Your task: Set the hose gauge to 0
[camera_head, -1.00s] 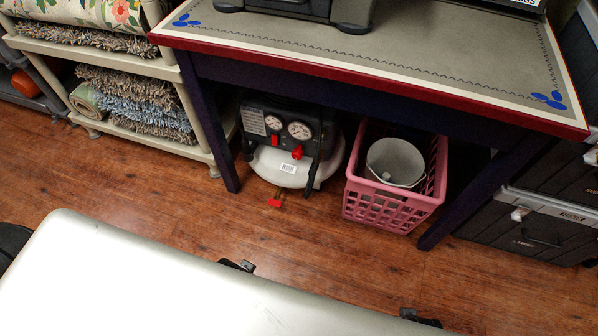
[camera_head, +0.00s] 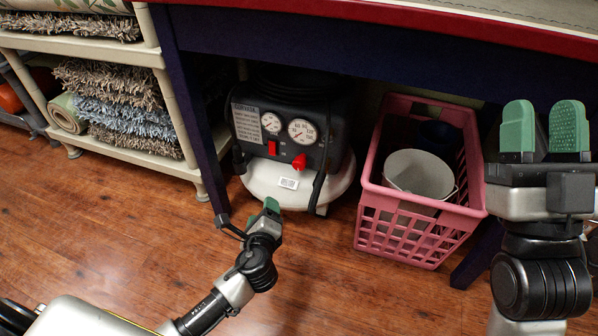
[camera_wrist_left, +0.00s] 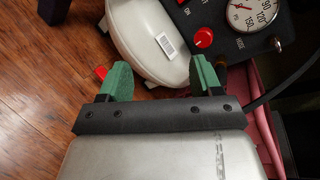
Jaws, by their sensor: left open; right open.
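A black and white air compressor (camera_head: 270,186) stands on the floor under the table. A red knob (camera_head: 299,162) sits below the right gauge; in the left wrist view the knob (camera_wrist_left: 203,37) and part of a gauge (camera_wrist_left: 250,12) show. My left gripper (camera_head: 270,207) is open and empty, low before the compressor, apart from the knob. My right gripper (camera_head: 543,128) is open and empty at the right.
A red switch (camera_head: 272,148) is left of the knob. A pink crate (camera_head: 412,238) with a white bucket (camera_head: 420,173) stands right of the compressor. A dark table leg (camera_head: 190,90) and a shelf with rugs (camera_head: 125,100) are left. Wood floor (camera_head: 330,285) in front is clear.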

